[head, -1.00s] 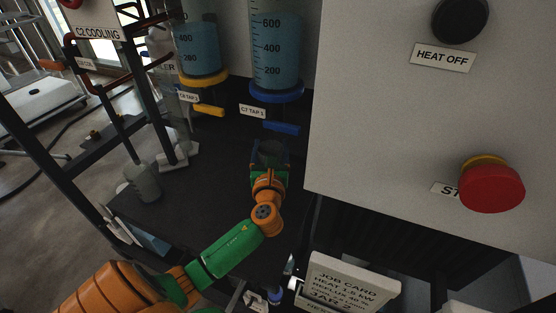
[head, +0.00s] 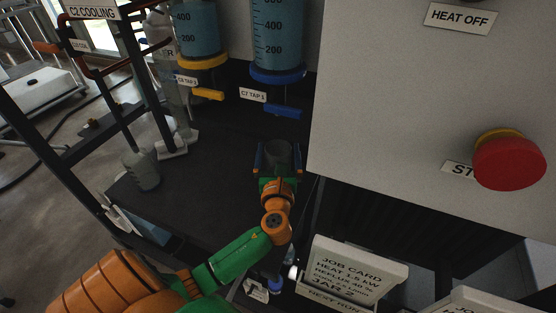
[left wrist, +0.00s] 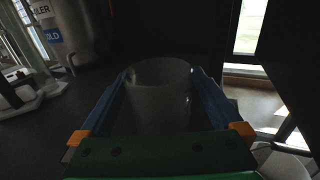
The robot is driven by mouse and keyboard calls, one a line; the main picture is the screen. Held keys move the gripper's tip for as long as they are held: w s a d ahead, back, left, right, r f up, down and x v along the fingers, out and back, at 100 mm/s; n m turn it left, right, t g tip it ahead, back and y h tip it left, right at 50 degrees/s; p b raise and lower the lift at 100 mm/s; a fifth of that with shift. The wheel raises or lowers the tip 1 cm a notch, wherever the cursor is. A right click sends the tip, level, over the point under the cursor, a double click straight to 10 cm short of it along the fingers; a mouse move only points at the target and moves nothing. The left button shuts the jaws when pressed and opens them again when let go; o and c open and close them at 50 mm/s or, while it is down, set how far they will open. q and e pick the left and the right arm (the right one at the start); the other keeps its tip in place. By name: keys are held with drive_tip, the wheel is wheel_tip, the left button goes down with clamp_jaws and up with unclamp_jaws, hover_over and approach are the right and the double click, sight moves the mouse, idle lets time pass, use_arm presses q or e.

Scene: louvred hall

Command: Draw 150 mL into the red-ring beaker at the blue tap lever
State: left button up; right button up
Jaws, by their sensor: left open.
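My left gripper (head: 278,150) is open, with its two blue fingers on either side of a dark, clear beaker (head: 279,157). The beaker also shows upright between the fingers in the left wrist view (left wrist: 160,92). No red ring can be made out on it, and its lower part is hidden by the gripper. The blue tap lever (head: 288,112) is above and beyond the beaker, under the blue-collared cylinder of blue liquid (head: 278,38). The beaker appears on the near side of the lever, apart from it. My right gripper is not in view.
A yellow tap lever (head: 208,94) is to the left of the blue one. Another clear vessel (head: 141,170) stands on the dark bench at left. A pale panel with a red button (head: 509,163) and a job card (head: 352,275) are on the right. Bench left of my gripper is clear.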

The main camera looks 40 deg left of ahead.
use_arm(q)
drive_tip(key=v, duration=1)
drive_tip(key=shift+s, duration=0.1)
